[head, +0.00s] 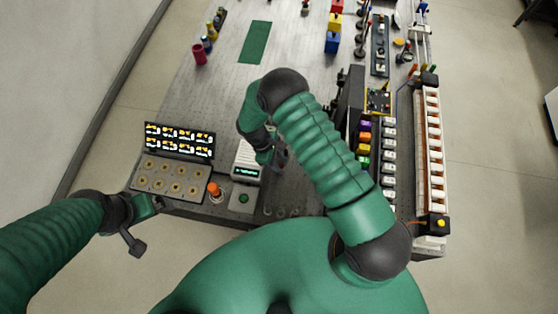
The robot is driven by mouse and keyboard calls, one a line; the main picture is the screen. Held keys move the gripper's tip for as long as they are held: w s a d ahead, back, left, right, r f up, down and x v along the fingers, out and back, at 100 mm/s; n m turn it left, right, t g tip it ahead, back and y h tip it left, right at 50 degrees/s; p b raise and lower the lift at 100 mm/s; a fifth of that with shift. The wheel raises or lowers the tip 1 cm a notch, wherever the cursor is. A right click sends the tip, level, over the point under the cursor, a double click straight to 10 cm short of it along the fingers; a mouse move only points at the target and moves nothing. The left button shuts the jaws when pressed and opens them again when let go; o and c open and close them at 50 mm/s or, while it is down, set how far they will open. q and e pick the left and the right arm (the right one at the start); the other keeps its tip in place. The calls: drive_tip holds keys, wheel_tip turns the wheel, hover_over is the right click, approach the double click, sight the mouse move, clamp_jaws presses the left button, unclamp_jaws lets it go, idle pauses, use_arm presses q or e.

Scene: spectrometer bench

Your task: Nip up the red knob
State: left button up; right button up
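An orange-red knob (214,189) stands upright on the bench near its front edge, between the panel of round brass-coloured fittings and a small grey box with a green button. It is the nearest match to the red knob. My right gripper (273,156) is above the bench, to the right of the knob and apart from it, beside a white instrument with a green display. Its fingertips are small and partly hidden by my own arm. My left gripper (142,228) is off the bench's front left corner, left of the knob and apart from it. I see nothing held in either.
The white instrument (247,162) and green-button box (243,198) stand right of the knob. A dark red cup (199,54) and green mat (255,42) lie farther back. The bench middle-left is clear.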

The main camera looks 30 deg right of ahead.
drive_tip(key=shift+a, duration=0.1)
drive_tip(key=shift+c, duration=0.9)
drive_tip(key=shift+w, duration=0.1)
clamp_jaws()
